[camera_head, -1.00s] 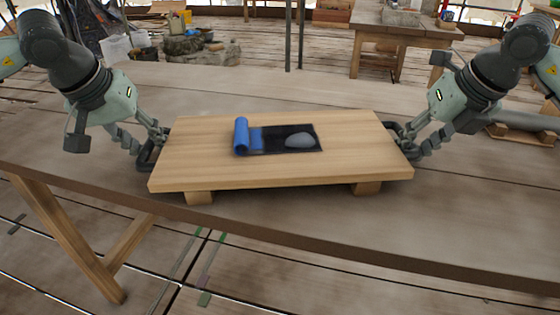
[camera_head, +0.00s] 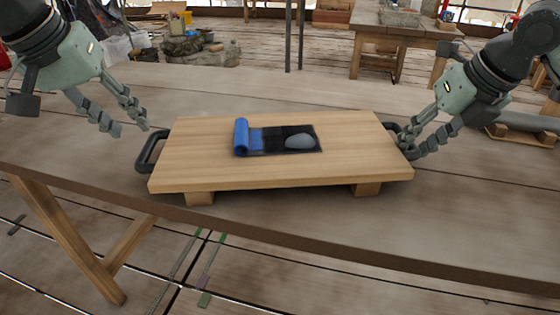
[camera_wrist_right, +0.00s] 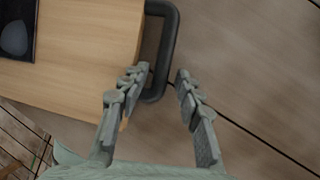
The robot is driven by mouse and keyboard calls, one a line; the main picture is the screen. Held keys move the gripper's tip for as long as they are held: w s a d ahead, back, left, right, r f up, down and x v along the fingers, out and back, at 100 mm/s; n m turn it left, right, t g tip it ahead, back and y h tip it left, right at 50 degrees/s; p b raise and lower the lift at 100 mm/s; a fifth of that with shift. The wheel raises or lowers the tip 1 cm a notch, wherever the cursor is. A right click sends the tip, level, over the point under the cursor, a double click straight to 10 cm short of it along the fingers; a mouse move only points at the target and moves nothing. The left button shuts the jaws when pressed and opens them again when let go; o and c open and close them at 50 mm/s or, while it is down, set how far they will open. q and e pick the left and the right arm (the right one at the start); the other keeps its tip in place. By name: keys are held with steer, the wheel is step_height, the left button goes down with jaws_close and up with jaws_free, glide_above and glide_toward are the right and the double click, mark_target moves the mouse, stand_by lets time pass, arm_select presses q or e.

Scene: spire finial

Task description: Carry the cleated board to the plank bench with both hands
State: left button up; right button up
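The cleated board (camera_head: 210,172) is a pale wooden board resting on its cleats on the broad plank bench (camera_head: 250,217). It has a dark handle at each end. My left gripper (camera_head: 131,126) is open and empty, above and left of the left handle (camera_head: 150,152), apart from it. My right gripper (camera_head: 411,142) is at the right handle; in the right wrist view its fingers (camera_wrist_right: 161,76) are spread, with part of the right handle (camera_wrist_right: 170,42) between them. Whether either finger touches it I cannot tell.
A blue roll (camera_head: 241,137) and a dark sheet with a grey rounded piece (camera_head: 299,141) lie on the board. A grey cylinder on a wooden cradle (camera_head: 520,136) is at the right. A wooden table (camera_head: 408,33) stands behind. The bench is clear behind the board.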

steer(key=v, duration=1)
steer(key=shift+s, duration=0.1)
